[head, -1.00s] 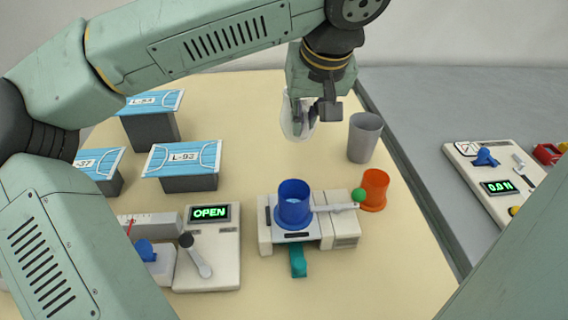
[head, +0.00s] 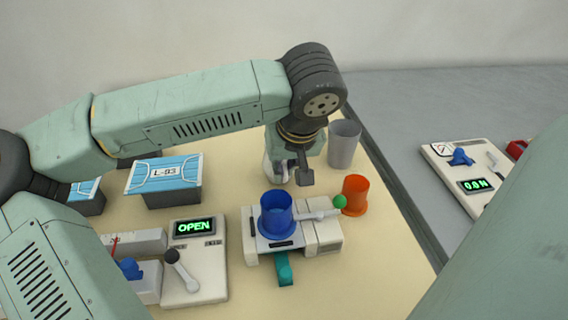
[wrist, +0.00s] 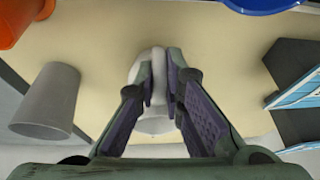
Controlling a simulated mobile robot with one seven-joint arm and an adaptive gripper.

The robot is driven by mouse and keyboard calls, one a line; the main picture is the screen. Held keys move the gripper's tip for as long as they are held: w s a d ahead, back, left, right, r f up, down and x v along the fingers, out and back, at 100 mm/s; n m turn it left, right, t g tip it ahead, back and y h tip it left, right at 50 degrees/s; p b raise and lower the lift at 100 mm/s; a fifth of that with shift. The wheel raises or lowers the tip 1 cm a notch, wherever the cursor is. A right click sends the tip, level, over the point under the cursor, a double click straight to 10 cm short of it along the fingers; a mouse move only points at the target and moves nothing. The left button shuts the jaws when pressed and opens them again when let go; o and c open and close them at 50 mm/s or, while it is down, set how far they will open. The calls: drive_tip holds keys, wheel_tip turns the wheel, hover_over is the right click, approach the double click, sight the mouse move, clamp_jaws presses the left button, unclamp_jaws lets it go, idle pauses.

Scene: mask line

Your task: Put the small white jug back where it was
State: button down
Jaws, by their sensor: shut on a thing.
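The small white jug (head: 268,168) is held between the fingers of my gripper (head: 290,176), above the far part of the cream table, behind the blue cup. In the wrist view the pale jug (wrist: 151,124) shows between and beyond the two dark finger pads of my gripper (wrist: 160,75). The gripper and fingers hide much of the jug in both views. It looks roughly upright and low over the table. I cannot tell whether its base touches the surface.
A grey cup (head: 345,146) stands close right of my gripper, an orange cup (head: 355,195) nearer. A blue cup (head: 277,216) sits on a white device in front. A mask-topped block (head: 163,184) stands left. A panel reading OPEN (head: 195,270) is at front left.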

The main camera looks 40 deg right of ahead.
drive_tip(key=c, duration=1.7)
unclamp_jaws()
drive_tip(key=shift+f, duration=0.1)
drive_tip(key=shift+r, duration=0.25)
drive_tip(key=b+v, duration=0.1)
drive_tip(key=v, duration=1.1)
drive_tip(key=shift+f, duration=0.1)
